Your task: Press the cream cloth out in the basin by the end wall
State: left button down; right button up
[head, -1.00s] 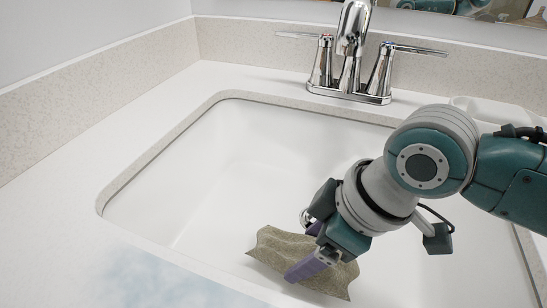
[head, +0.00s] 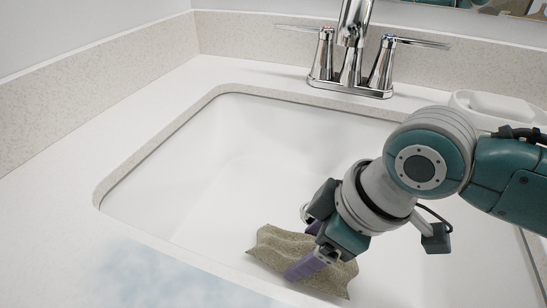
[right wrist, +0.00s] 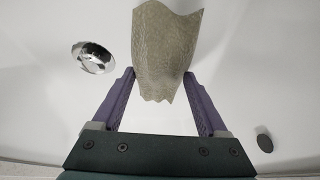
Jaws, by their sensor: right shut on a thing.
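The cloth (head: 285,245), a grey-beige crumpled piece, is inside the white basin (head: 215,190) near its front wall. My right gripper (head: 305,250) reaches down into the basin and is shut on the cloth, with a purple finger on each side of it. In the right wrist view the cloth (right wrist: 165,50) sticks out beyond the two fingertips (right wrist: 160,85). I cannot tell whether the cloth touches the basin floor. My left gripper is not in view.
A chrome faucet (head: 350,65) with two handles stands behind the basin. A white dish (head: 495,105) sits on the counter at the back right. A metal drain (right wrist: 93,57) shows in the right wrist view. The left counter (head: 60,190) is clear.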

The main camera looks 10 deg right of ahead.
aim_at(307, 249)
jog(key=shift+f+b, duration=0.35)
jog(key=shift+f, duration=0.2)
dwell(0.4)
jog(key=shift+s+d+f, duration=0.1)
jog(key=shift+d+f, duration=0.05)
jog(key=shift+f, duration=0.15)
dwell(1.3)
jog(key=shift+r+p, duration=0.5)
jog(key=shift+p, duration=0.15)
notch_tip(307, 249, up, 19)
jog(key=p, duration=2)
jog(key=shift+a+r, duration=0.2)
